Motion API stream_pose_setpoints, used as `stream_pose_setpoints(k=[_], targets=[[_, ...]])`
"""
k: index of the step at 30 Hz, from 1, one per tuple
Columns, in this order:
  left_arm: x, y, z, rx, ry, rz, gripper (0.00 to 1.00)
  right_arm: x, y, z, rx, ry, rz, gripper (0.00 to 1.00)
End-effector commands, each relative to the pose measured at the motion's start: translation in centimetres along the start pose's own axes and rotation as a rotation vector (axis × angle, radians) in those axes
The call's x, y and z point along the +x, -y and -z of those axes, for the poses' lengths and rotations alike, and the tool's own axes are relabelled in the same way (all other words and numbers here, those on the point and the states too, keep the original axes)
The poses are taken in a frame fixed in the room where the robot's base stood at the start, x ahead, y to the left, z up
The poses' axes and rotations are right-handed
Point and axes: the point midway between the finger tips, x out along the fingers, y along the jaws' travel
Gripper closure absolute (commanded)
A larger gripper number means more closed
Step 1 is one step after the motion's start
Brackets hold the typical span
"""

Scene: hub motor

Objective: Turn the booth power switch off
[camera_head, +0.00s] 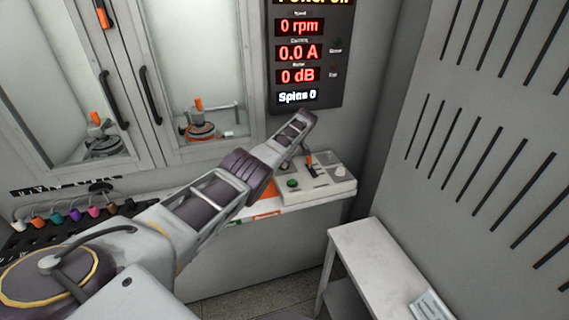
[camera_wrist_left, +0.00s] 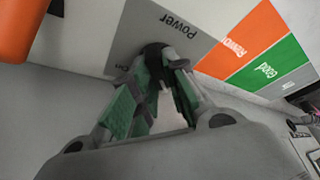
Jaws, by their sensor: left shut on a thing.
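The power switch shows in the left wrist view as a small black knob (camera_wrist_left: 153,50) on a grey plate marked Power (camera_wrist_left: 160,32). Part of an "On" mark shows on that plate. My left gripper (camera_wrist_left: 163,68), with green finger pads, is shut on the knob; the fingers hide part of it, and I cannot tell its exact turn. In the head view my left gripper (camera_head: 288,157) reaches down at the left end of the control box (camera_head: 325,187), and the knob is hidden behind it.
The box carries a green button (camera_head: 292,184) and an orange lever (camera_head: 309,159). A display (camera_head: 299,52) above reads 0 rpm, 0.0 A, 0 dB; its top line is cut off. A glass cabinet (camera_head: 190,60) stands left, a small table (camera_head: 375,262) at lower right.

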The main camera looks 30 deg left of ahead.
Motion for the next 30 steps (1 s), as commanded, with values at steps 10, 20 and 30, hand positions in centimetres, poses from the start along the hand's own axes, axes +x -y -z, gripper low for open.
stream_pose_setpoints(k=[10,20,30], targets=[[0.27,0.19,-0.04,-0.007,0.000,0.009,1.00,-0.01,0.14,0.29,0.001,-0.003,0.002,0.60],[0.27,0.18,-0.07,-0.006,0.001,0.008,0.63,-0.01,0.15,0.28,0.000,-0.003,0.002,0.60],[0.05,0.07,-0.05,-0.006,0.001,0.004,0.63,-0.02,0.29,0.18,0.003,-0.001,0.003,0.60]])
